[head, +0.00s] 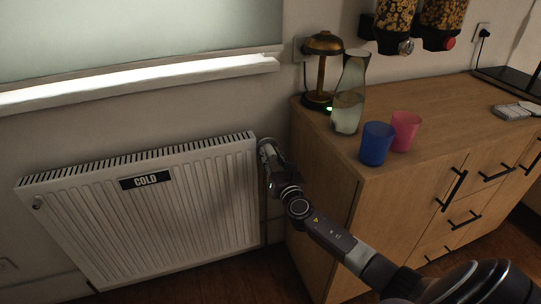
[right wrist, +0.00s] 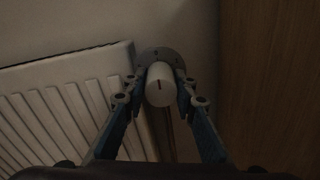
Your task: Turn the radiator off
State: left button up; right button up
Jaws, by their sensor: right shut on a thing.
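The white radiator (head: 165,210) hangs on the wall at the left of the head view, with a black label reading "COLD". It also shows at the left of the right wrist view (right wrist: 60,110). My right gripper (right wrist: 160,88) is shut on the radiator's white valve knob (right wrist: 160,85), one finger on each side. A dark line marks the knob's face, and a grey dial ring shows behind it. In the head view my right gripper (head: 266,150) is at the radiator's upper right corner and mostly hides the knob. My left gripper is out of view.
A wooden cabinet (head: 325,200) stands close to the right of my right gripper. On it are a blue cup (head: 376,144), a pink cup (head: 405,131), a glass carafe (head: 348,95) and a brass lamp (head: 322,70). A window sill (head: 140,80) runs above the radiator.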

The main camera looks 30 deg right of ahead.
jog(key=o, duration=1.1)
jog(key=shift+f, duration=0.1)
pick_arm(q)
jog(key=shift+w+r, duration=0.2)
pick_arm(e)
jog(key=shift+o, duration=0.3)
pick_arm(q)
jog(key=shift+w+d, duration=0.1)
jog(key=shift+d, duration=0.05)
pick_arm(e)
jog(key=shift+s, duration=0.1)
jog(key=v, duration=1.2)
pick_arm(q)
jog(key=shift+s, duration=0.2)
